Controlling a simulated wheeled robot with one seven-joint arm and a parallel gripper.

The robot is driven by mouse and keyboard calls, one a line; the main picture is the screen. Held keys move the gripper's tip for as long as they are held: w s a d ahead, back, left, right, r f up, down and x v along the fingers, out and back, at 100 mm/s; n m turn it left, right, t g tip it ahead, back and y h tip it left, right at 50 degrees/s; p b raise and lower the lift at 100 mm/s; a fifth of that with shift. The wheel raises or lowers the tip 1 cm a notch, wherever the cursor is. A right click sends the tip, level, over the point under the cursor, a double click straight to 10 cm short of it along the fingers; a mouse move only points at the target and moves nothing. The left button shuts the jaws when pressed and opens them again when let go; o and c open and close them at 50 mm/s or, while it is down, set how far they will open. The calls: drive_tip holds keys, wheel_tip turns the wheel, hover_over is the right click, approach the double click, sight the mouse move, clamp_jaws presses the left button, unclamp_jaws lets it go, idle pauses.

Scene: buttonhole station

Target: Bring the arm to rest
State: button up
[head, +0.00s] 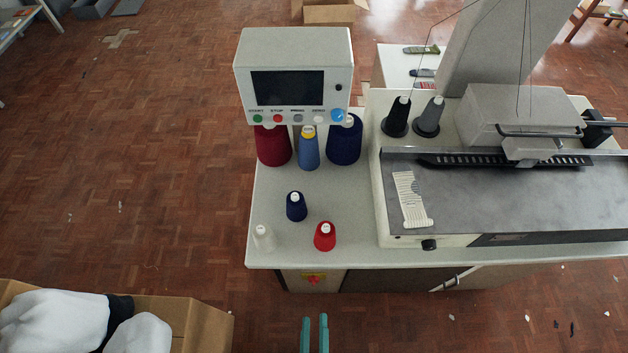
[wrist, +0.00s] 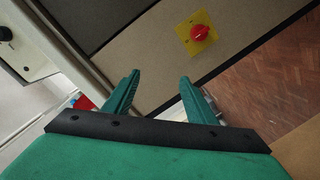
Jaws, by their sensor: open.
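My gripper (head: 314,334) shows at the bottom middle of the head view as two green fingers, in front of the table's front edge and lower than its top. In the wrist view my gripper (wrist: 157,98) has its two green fingers spread apart with nothing between them. Beyond the fingers is the cabinet front under the table, with a red rotary switch (wrist: 201,33) on a yellow plate. The same red switch (head: 314,280) shows just above my fingers in the head view. The rest of my arm is out of the head view.
The table (head: 275,205) carries several thread cones, a control box (head: 292,75) and the buttonhole machine (head: 520,200). A red cone (head: 325,236) stands near the front edge. A cardboard box (head: 190,322) with white cloth is at the lower left. The floor (head: 130,200) at left is mostly clear.

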wheel_tip(320, 180, up, 30)
drive_tip(key=m+g, duration=0.1)
drive_tip(key=m, duration=0.8)
drive_tip(key=shift+s, duration=0.2)
